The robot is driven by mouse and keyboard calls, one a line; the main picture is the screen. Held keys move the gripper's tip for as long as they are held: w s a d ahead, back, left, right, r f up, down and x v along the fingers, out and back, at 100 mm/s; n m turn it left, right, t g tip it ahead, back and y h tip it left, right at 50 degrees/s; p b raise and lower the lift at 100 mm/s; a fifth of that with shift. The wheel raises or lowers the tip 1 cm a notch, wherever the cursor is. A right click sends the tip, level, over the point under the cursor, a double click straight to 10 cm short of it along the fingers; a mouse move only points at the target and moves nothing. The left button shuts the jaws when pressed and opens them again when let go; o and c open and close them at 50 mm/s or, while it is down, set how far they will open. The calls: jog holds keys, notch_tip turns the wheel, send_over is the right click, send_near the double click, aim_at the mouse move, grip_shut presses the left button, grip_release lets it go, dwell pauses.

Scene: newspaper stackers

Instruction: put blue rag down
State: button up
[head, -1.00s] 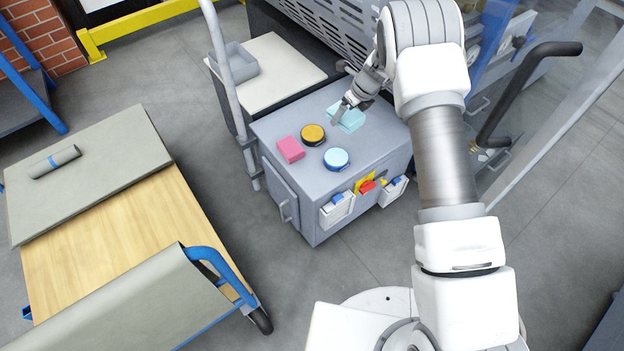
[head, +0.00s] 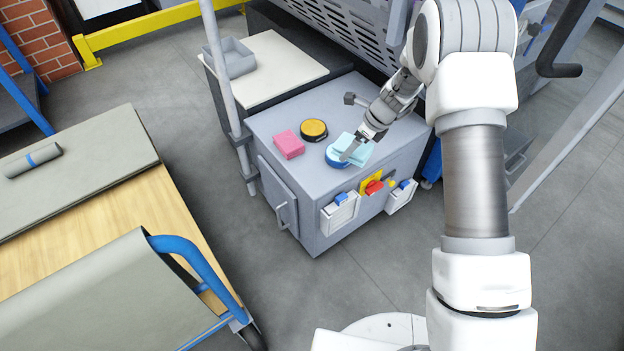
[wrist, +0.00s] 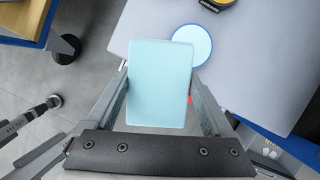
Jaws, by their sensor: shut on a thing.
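The blue rag (head: 361,149) is a light blue, flat rectangular block over the front part of the grey cabinet top (head: 275,119). My gripper (head: 348,153) is shut on it. In the wrist view the rag (wrist: 160,82) shows whole between my two fingers. A round tin with a blue rim and pale blue lid (head: 334,157) is partly covered by the rag and gripper in the head view. In the wrist view this tin (wrist: 191,45) lies just beyond the rag's far right corner. I cannot tell whether the rag touches the cabinet top.
A pink block (head: 288,144) and a yellow-topped black tin (head: 314,130) stand left of the rag. A red switch (head: 373,187) and white holders sit on the cabinet front. A pole (head: 223,80) rises at its left side. The cabinet top's back left is clear.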

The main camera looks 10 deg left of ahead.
jog(key=shift+s+f+b, duration=0.2)
jog(key=shift+f+b, duration=0.1)
jog(key=shift+f, duration=0.15)
jog(key=shift+a+f, duration=0.2)
jog(key=shift+f, duration=0.05)
jog(key=b, duration=0.4)
send_over(308, 171)
jog(key=d, duration=0.1)
jog(key=f, duration=0.6)
jog(key=shift+s+d+f, duration=0.1)
jog(key=shift+d+f, duration=0.1)
jog(key=shift+f, duration=0.1)
notch_tip(308, 171, down, 4)
jog(key=shift+f+b, duration=0.1)
jog(key=shift+b, duration=1.15)
jog(key=o, duration=0.9)
